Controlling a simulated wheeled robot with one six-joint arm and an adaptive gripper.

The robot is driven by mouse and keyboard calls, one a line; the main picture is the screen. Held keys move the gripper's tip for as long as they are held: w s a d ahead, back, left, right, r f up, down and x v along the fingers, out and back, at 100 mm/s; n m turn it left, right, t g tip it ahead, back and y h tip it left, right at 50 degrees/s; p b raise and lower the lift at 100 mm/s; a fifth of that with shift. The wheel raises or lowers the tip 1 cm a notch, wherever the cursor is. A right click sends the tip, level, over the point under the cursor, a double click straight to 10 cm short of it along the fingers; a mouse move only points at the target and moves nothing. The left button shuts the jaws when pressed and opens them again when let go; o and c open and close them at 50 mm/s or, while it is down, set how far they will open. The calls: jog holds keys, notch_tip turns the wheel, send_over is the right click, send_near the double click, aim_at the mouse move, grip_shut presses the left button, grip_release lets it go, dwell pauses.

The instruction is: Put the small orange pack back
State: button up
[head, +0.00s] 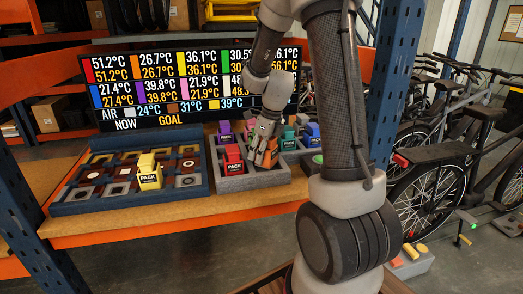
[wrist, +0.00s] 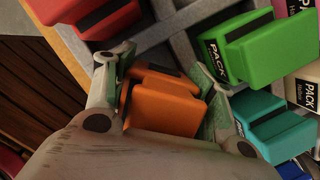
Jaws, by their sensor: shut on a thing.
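The small orange pack (wrist: 165,108) is between the fingers of my gripper (wrist: 163,68) in the wrist view. The fingers press on its two sides. In the head view my gripper (head: 263,150) is over the right part of the grey divided tray (head: 252,181), and the fingers mostly hide the orange pack. A red pack (head: 233,158) stands in that tray just left of my gripper. Whether the orange pack touches the tray floor cannot be told.
Green (wrist: 262,48) and teal (wrist: 272,125) packs stand close to my gripper. A blue tray (head: 132,208) with square recesses holds a yellow pack (head: 149,172). A temperature display (head: 190,85) stands behind the trays. A blue post (head: 396,80) rises at the right.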

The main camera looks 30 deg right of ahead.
jog(key=o, duration=1.5)
jog(key=shift+r, duration=0.3)
jog(key=v, duration=1.2)
jog(key=shift+r, duration=0.15)
jog(key=s+a+r+n+t, duration=0.1)
jog(key=s+a+r+n, duration=0.1)
jog(key=s+n, duration=0.9)
jog(key=s+a+r+n+h, duration=0.1)
jog(key=s+a+r+n, duration=0.1)
jog(key=s+n, duration=1)
jog(key=a+n, duration=0.1)
jog(key=n, duration=0.6)
jog(key=shift+a+t, duration=0.4)
